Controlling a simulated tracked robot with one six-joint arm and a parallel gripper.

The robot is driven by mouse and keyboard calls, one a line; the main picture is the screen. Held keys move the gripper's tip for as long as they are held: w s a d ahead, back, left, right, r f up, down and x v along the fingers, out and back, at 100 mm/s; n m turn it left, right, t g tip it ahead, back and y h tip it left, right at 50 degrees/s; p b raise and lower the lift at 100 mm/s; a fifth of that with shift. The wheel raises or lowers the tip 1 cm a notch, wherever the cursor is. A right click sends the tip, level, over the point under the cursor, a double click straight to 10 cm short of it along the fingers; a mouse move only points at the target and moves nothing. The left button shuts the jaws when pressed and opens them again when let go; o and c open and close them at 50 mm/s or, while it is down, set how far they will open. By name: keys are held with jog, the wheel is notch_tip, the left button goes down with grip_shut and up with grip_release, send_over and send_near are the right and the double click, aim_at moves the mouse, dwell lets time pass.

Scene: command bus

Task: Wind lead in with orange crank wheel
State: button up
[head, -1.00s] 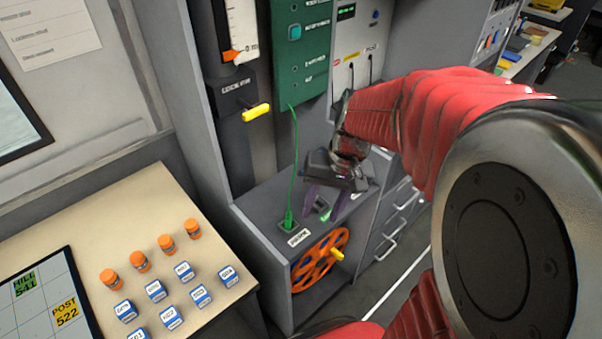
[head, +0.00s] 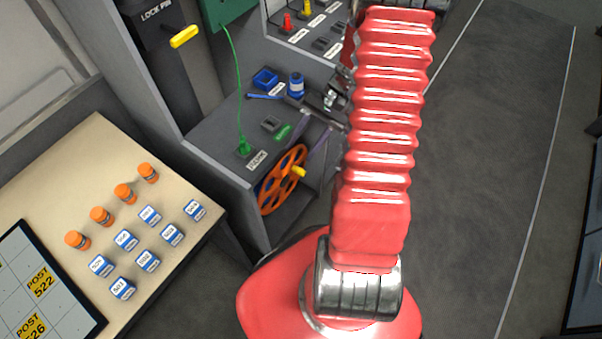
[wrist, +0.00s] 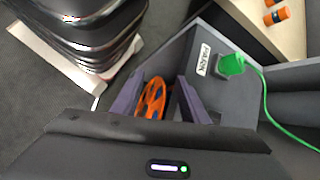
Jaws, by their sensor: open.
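The orange crank wheel (head: 283,180) is mounted upright on the side of the grey cabinet, with a yellow knob (head: 299,172) sticking out from it. The wheel also shows in the wrist view (wrist: 153,98), seen edge-on between my fingers. My gripper (head: 318,142) is open and empty, with purple fingers just right of and above the wheel; I see no contact. In the wrist view its fingers (wrist: 160,98) stand either side of the wheel's line of sight. The green lead (head: 239,95) runs down to a green plug (head: 243,147) in the cabinet top; the plug also shows in the wrist view (wrist: 231,65).
The grey cabinet top (head: 215,135) carries a blue tray (head: 265,79) and a blue-and-white spool (head: 296,86). A cream desk (head: 90,160) with orange cylinders and labelled blocks stands at the left. The floor (head: 480,150) at the right is clear.

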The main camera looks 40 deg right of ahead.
jog(key=w+d+f+m+t+y, duration=0.15)
jog(key=d+f+m+t, duration=0.25)
jog(key=f, duration=0.7)
jog(key=d+f+m+t+y, duration=0.3)
jog(key=d+f+m+t, duration=0.15)
jog(key=f, duration=0.55)
jog(key=m+t+h, duration=0.7)
jog(key=m+t, duration=0.1)
jog(key=t, duration=0.1)
send_near(302, 173)
jog(key=s+d+f, duration=0.1)
jog(key=s+d, duration=0.1)
jog(key=s, duration=0.1)
jog(key=shift+w+y, duration=0.1)
jog(key=shift+y, duration=0.15)
jog(key=shift+w, duration=0.2)
jog(key=shift+x, duration=6.7)
jog(key=shift+a+f, duration=0.15)
jog(key=shift+f, duration=0.05)
grip_shut()
